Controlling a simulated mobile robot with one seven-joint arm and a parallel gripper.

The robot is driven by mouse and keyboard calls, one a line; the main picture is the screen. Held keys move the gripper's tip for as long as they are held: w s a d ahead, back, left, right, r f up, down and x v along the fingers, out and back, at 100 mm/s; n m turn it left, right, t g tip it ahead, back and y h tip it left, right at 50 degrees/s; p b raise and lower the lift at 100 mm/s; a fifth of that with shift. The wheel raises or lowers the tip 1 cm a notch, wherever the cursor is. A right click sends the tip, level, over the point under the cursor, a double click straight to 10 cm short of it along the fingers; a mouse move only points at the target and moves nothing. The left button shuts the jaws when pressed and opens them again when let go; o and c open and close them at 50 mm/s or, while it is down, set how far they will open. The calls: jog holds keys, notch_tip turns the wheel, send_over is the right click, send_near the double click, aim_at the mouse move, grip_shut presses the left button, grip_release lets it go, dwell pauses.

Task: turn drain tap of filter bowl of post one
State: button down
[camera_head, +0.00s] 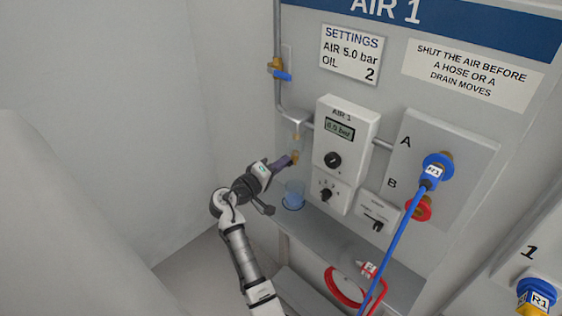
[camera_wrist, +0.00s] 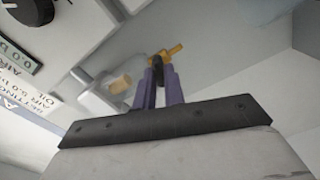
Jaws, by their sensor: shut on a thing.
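The drain tap (camera_head: 295,156) is a small brass piece at the lower end of the filter bowl on the AIR 1 post. In the wrist view the brass tap (camera_wrist: 174,51) shows just past my fingertips. The clear filter bowl (camera_wrist: 103,93), with a brass part inside, lies left of the fingers; in the head view it is hard to make out against the panel. My gripper (camera_head: 289,160) reaches in from the left with its purple fingers (camera_wrist: 157,82) close together, shut on the tap. The fingers hide part of the tap.
A clear blue cup (camera_head: 293,195) stands on the shelf (camera_head: 335,231) below the tap. The regulator box (camera_head: 346,135) is close on the right. A blue-handled valve (camera_head: 280,72) is above. A blue hose (camera_head: 402,240) hangs from port A. Left of the post is open.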

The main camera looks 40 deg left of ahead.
jog(key=shift+n+p, duration=1.1)
jog(key=shift+n, duration=1)
jog(key=c, duration=1.5)
grip_release()
jog(key=shift+s, duration=0.15)
jog(key=s+b, duration=0.1)
jog(key=s, duration=0.3)
jog(key=s+b, duration=0.2)
jog(key=s, duration=0.3)
jog(key=s+a+b, duration=0.1)
jog(key=s, duration=0.3)
jog(key=shift+s, duration=0.3)
